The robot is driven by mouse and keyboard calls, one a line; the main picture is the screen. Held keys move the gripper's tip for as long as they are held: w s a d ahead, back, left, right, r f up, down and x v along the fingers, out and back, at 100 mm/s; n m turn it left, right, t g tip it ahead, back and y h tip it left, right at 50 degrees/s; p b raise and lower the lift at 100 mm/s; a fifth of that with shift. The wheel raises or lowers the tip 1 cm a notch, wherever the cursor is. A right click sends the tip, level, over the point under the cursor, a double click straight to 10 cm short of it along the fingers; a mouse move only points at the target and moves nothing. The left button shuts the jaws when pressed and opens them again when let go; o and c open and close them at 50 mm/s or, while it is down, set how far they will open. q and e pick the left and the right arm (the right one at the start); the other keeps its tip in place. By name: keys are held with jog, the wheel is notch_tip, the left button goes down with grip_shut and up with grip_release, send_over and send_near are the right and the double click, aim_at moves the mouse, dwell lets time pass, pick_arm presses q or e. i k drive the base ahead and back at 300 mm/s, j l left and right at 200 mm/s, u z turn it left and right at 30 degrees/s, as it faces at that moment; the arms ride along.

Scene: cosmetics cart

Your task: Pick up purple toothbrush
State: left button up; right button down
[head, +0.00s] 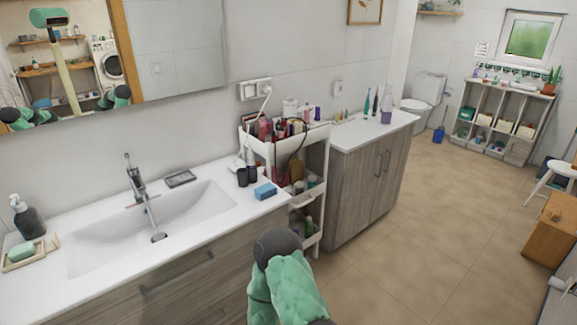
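Several slim upright items stand on the far counter right of the cart, small in the head view. One is a teal brush-like item (367,103), and beside it is a dark slim one (375,102). Next to them is a lavender item (387,106) standing upright; I cannot tell whether it is a toothbrush or a cup. A small purple item (317,114) stands at the cart's top right. No toothbrush is clearly recognisable as purple. Neither of my grippers shows; only a green padded part of my arm appears at the bottom middle, away from the counters.
A white cart (321,133) packed with cosmetics stands between the sink counter (212,229) and the far counter (350,137). A blue sponge (265,190) and dark bottles (248,172) sit at the sink counter's right. The tiled floor (425,220) to the right is open.

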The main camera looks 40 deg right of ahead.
aim_at(251, 160)
jog(key=z, duration=1.15)
jog(key=i+l, duration=0.35)
jog(key=i+l+u, duration=0.6)
jog(key=l+u, duration=0.3)
jog(key=l, duration=0.15)
jog(key=i, duration=0.05)
